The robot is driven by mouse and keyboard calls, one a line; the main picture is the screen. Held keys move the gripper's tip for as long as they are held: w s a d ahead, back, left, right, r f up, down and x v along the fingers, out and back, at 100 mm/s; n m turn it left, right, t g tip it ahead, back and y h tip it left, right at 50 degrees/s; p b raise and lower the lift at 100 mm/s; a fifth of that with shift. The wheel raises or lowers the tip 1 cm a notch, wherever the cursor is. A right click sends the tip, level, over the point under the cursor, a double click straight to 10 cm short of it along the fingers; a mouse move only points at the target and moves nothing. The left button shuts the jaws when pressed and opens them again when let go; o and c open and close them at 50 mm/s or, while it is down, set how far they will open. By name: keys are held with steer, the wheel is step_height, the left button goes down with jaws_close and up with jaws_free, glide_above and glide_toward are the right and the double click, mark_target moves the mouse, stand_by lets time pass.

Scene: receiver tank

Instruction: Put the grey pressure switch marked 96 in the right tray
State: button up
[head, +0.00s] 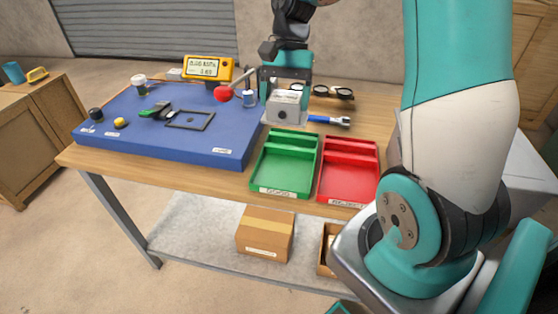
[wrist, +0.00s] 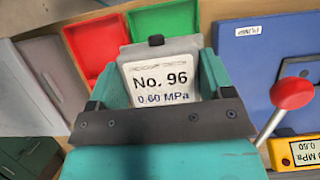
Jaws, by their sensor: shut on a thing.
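My gripper (head: 285,90) is shut on the grey pressure switch (head: 286,109), which appears just beyond the far end of the green tray in the head view. In the wrist view the switch's label (wrist: 160,79) reads No. 96, 0.60 MPa, between the teal fingers. The green tray (head: 285,187), marked GOOD, stands to the left of the red tray (head: 347,196), whose label seems to read REJECT. Both look empty, each with a ridge across it. In the wrist view the red tray (wrist: 90,45) and green tray (wrist: 170,18) lie beyond the gripper.
A blue panel (head: 170,145) covers the left of the wooden table (head: 235,178). On it are a red-knobbed lever (head: 223,93) and a square frame. A yellow gauge (head: 207,68) at the back seems to read 0.60. A blue-handled wrench (head: 325,119) lies behind the trays.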

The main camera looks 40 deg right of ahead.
step_height(320, 180, down, 17)
steer(key=shift+r+b, duration=0.15)
steer(key=shift+b, duration=0.4)
steer(key=o, duration=1.2)
steer(key=v, duration=1.2)
steer(key=s+a+r+n+t, duration=0.1)
steer(key=s+a+r+n, duration=0.25)
steer(key=a, duration=0.45)
steer(key=s+a+r+n+t, duration=0.1)
steer(key=s+a+r+n, duration=0.3)
steer(key=a, duration=0.3)
steer(key=s+a+n, duration=0.3)
steer(key=s, duration=0.1)
steer(key=s+a+r+n, duration=0.1)
steer(key=s+a+n, duration=0.2)
steer(key=s+a+r+n, duration=0.1)
steer(key=s+a+n, duration=0.2)
steer(key=s+n, duration=0.1)
steer(key=shift+s+a+r+t+y, duration=0.1)
steer(key=shift+s+a+t+y, duration=0.2)
steer(key=shift+s+t, duration=0.1)
